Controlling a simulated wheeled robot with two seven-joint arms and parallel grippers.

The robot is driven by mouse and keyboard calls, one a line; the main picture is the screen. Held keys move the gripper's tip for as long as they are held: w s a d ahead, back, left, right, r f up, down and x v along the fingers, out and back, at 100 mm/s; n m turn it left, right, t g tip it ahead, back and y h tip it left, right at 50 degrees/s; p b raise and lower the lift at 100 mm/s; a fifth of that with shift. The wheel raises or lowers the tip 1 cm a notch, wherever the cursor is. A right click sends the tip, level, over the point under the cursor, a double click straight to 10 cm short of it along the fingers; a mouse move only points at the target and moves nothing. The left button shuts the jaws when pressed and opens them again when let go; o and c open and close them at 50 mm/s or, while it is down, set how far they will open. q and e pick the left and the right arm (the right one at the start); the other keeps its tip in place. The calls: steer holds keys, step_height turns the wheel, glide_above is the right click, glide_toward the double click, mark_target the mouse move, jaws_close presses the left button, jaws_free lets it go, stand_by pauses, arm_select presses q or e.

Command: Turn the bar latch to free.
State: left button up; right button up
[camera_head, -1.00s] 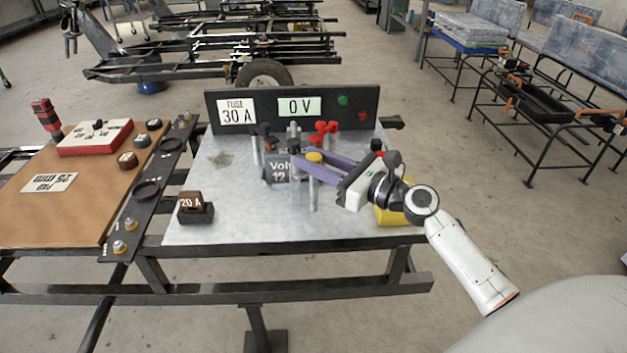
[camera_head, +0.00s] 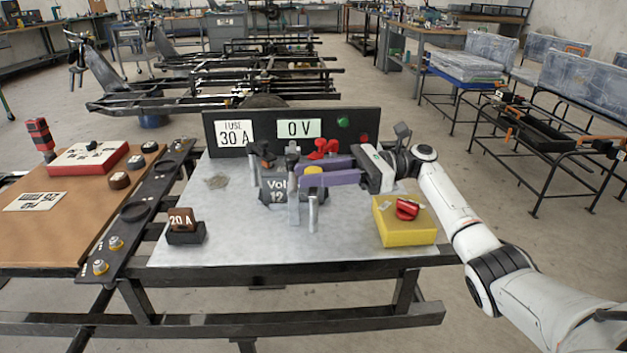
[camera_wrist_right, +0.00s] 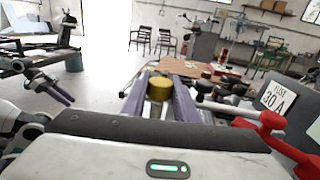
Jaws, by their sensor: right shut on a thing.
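A battery block (camera_head: 277,190) with a "Volt 12" label stands on the grey tabletop, with upright metal posts around it. The fingers and knob hide most of any bar beneath, so I cannot tell the latch's angle. My left gripper (camera_wrist_right: 62,93) shows only at the left of the wrist view; its jaw opening is unclear.
A black panel (camera_head: 370,128) behind reads "FUSE 30 A" and "0 V". A red clamp (camera_head: 322,149) stands behind the battery. A yellow box (camera_head: 405,232) with a red knob is at right, a brown 20 A fuse (camera_head: 182,219) at front left. The front centre tabletop is clear.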

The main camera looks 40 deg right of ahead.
arm_select(q)
steer(key=shift+w+d+f+b, duration=0.2)
steer(key=shift+d+f+b, duration=0.05)
steer(key=shift+f+b, duration=0.15)
arm_select(e)
steer(key=shift+f+n+g+y, duration=0.1)
steer(key=shift+n+g+y, duration=0.2)
steer(key=shift+n+g, duration=0.4)
steer(key=shift+a+g, duration=0.1)
steer(key=shift+g, duration=0.3)
steer(key=o, duration=1.1)
steer(key=shift+c, duration=0.2)
